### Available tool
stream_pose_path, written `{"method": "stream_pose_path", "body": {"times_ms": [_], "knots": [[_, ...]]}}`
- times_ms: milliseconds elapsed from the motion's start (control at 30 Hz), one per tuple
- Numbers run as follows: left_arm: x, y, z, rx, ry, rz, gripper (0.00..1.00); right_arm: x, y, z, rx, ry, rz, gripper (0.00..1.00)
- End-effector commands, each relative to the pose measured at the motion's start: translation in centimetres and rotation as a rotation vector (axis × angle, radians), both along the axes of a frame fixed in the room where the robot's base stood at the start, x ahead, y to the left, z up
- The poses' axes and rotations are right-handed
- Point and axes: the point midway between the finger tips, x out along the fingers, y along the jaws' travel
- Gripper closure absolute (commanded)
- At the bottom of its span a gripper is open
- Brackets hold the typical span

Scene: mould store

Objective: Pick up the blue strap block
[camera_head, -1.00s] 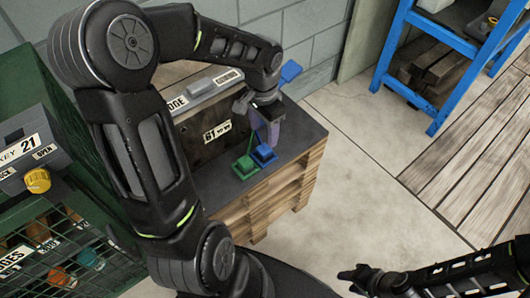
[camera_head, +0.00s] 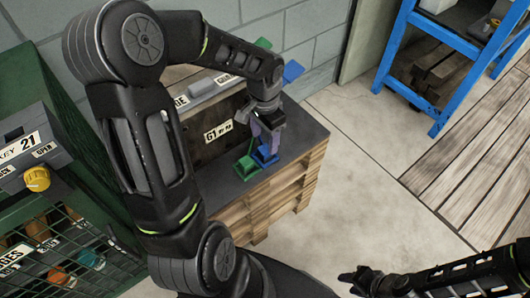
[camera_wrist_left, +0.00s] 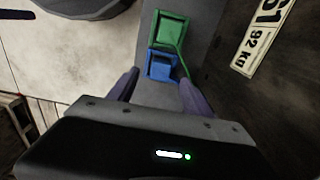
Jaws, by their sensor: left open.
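The blue strap block (camera_head: 265,156) sits on the dark top of the pallet stack, beside the box marked 61. It also shows in the left wrist view (camera_wrist_left: 160,68), between and just beyond the fingertips. A green block (camera_head: 246,168) stands right next to it, and in the left wrist view the green block (camera_wrist_left: 170,30) is just past the blue one. My left gripper (camera_head: 265,142) is open, pointing down just over the blue block, its fingers hiding part of it. My right gripper (camera_head: 358,278) is low at the bottom of the head view, away from the pallet; its jaw state is unclear.
The box marked 61 (camera_head: 205,128) stands close behind the blocks. Blue and green paddle shapes (camera_head: 292,71) stick up behind my left wrist. A green mesh cabinet (camera_head: 75,225) is at left, a blue rack (camera_head: 410,60) at upper right. The floor right of the pallet is clear.

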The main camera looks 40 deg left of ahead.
Motion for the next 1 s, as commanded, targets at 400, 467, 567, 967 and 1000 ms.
{"method": "stream_pose_path", "body": {"times_ms": [400,467,567,967,1000], "knots": [[0.1,0.0,-4.7,-0.002,0.002,0.000,0.42,0.0,0.0,-0.9,0.000,0.000,0.000,0.64],[0.2,0.0,-4.7,-0.001,0.001,0.000,0.42,0.0,0.0,-0.9,0.000,0.000,0.000,0.64],[0.2,0.0,-4.7,-0.001,0.001,0.000,0.42,0.0,0.0,-0.9,0.000,0.000,0.000,0.64],[0.2,0.0,-4.6,-0.001,0.000,0.000,0.42,0.0,0.0,-0.9,0.000,0.000,0.000,0.64],[0.2,0.0,-4.6,-0.001,0.000,0.000,0.45,0.0,0.0,-0.9,0.000,0.000,0.000,0.64]]}}
